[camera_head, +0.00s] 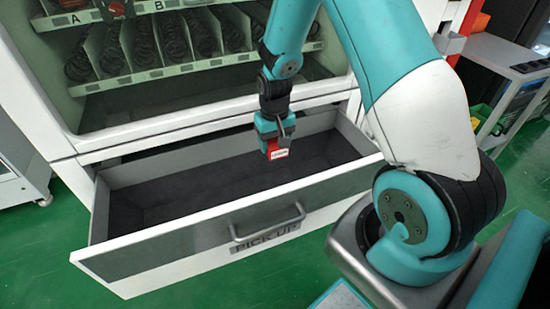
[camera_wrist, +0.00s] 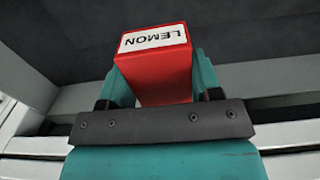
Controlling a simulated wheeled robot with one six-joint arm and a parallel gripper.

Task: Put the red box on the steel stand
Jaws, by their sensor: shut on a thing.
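The red box (camera_head: 277,150) has a white label, and in the wrist view (camera_wrist: 155,65) the label reads LEMON. My gripper (camera_head: 273,139) is shut on the red box and points down over the open pick-up drawer. In the wrist view the teal fingers of my gripper (camera_wrist: 160,85) stand on both sides of the box. The box hangs above the drawer's dark floor. The steel stand may be the grey metal table (camera_head: 500,60) at the upper right, but I cannot tell for sure.
The drawer (camera_head: 180,250) of the vending machine is pulled out, with a handle (camera_head: 268,222) on its front marked PICK UP. Its walls surround the box. Shelves with coils (camera_head: 140,50) are behind. Green floor (camera_head: 50,260) is clear at the left.

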